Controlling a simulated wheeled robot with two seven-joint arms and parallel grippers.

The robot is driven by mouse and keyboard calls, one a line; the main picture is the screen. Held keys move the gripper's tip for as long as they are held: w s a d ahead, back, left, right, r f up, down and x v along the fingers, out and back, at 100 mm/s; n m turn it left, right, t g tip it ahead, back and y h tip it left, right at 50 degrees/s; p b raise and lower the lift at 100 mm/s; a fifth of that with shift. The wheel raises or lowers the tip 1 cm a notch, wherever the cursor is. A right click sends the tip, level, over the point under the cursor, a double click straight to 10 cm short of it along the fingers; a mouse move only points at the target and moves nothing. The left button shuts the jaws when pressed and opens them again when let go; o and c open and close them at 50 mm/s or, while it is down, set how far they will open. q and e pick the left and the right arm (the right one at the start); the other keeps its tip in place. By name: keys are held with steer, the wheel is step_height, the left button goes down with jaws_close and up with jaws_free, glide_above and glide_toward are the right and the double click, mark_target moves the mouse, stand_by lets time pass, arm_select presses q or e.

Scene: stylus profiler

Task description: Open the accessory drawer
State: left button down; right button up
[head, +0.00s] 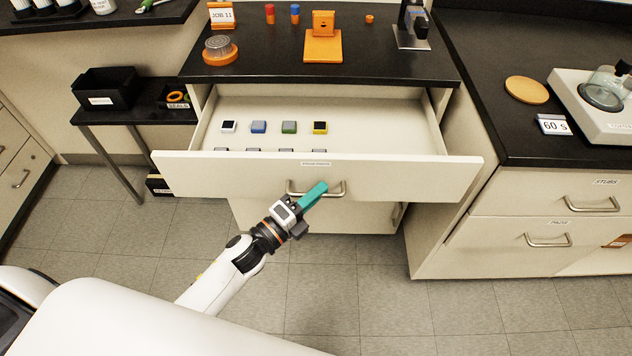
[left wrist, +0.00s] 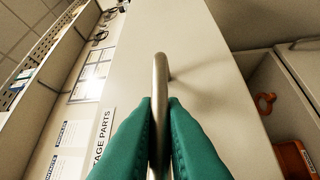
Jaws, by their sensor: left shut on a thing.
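The accessory drawer (head: 210,168) stands pulled well out from the bench in the head view. My left gripper (head: 314,195) is at this handle with teal fingers. In the left wrist view the fingers are shut around the handle bar (left wrist: 160,80), one on each side. The label there reads in part "TAGE PARTS" (left wrist: 103,147). My right gripper is not in view.
The black bench top (head: 270,62) above holds an orange stand (head: 322,45) and a round container (head: 219,50). A right counter has closed drawers (head: 548,240). A small side table (head: 135,92) with a black bin stands left. The floor in front is clear.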

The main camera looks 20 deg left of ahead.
arm_select(q)
steer(key=shift+s+d, duration=0.25)
steer(key=shift+s, duration=0.6)
steer(key=shift+s+d, duration=0.15)
steer(key=shift+s, duration=0.3)
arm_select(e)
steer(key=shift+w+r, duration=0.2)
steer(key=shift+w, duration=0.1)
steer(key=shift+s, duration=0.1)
arm_select(q)
steer(key=c, duration=1.5)
jaws_free()
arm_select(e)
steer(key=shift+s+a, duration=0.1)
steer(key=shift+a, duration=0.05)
arm_select(q)
steer(key=shift+s, duration=0.1)
steer(key=b+v, duration=0.1)
steer(key=v, duration=1.1)
steer(key=shift+b, duration=0.35)
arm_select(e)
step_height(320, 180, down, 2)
